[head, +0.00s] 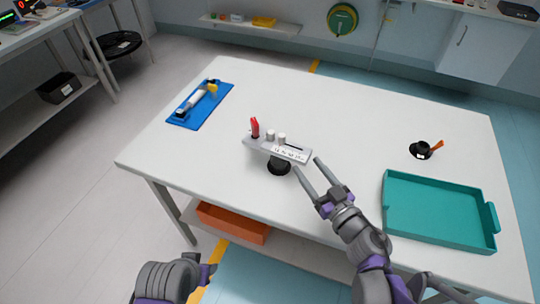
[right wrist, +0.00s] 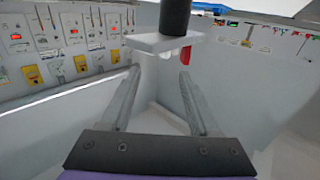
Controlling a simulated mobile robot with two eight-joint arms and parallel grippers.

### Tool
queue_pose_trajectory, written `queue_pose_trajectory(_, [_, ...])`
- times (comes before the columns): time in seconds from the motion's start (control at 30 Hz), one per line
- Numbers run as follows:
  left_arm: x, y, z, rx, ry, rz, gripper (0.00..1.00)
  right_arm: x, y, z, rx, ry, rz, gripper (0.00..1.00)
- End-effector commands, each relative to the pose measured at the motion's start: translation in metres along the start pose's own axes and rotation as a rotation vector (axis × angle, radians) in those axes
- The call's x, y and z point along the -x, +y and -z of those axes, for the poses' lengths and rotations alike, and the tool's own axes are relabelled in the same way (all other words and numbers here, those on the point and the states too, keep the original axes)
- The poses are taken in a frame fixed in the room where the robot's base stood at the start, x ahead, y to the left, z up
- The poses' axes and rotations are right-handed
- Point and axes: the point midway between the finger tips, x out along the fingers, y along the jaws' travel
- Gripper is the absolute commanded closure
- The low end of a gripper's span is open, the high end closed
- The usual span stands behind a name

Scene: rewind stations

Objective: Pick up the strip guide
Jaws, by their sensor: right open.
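A pale grey bar (head: 278,150) with a printed white label, which looks like the strip guide, sits on a black round foot (head: 279,166) at the middle of the table. A red piece (head: 255,128) and two light cylinders stand on it. In the right wrist view the bar (right wrist: 150,43) shows upside down, with the dark post (right wrist: 175,17) above and the red piece (right wrist: 169,76) below. My right gripper (head: 307,165) is open and empty, its fingertips close to the bar's right end. Of my left arm only a part shows at the bottom left; no fingers are visible.
A teal tray (head: 388,218) lies at the table's right, with a black round item with an orange handle (head: 421,149) behind it. A blue mat (head: 182,118) with a white roller lies at the back left. An orange bin (head: 232,224) sits below the table. The table's front left is clear.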

Motion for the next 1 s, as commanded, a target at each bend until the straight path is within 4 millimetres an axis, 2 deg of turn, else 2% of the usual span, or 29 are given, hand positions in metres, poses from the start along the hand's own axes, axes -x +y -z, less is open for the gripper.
queue_pose_trajectory(0.1, [-0.003,0.000,-0.001,0.000,-0.001,0.000,0.51,-0.011,-0.007,-0.005,-0.004,-0.002,0.034,0.39])
queue_pose_trajectory(0.3, [-0.004,0.000,-0.001,0.000,-0.001,0.000,0.51,-0.043,-0.007,-0.004,-0.004,-0.001,0.033,0.39])
queue_pose_trajectory(0.57, [-0.004,0.000,-0.002,0.000,-0.002,0.000,0.51,-0.061,-0.007,-0.004,-0.004,-0.001,0.030,0.39])
queue_pose_trajectory(0.9, [-0.007,0.000,-0.003,0.000,-0.003,0.000,0.51,-0.106,-0.007,-0.004,-0.004,-0.001,0.031,0.39])
queue_pose_trajectory(1.0, [-0.007,0.000,-0.003,0.000,-0.003,0.000,0.51,-0.110,-0.007,-0.004,-0.003,-0.001,0.029,0.39])
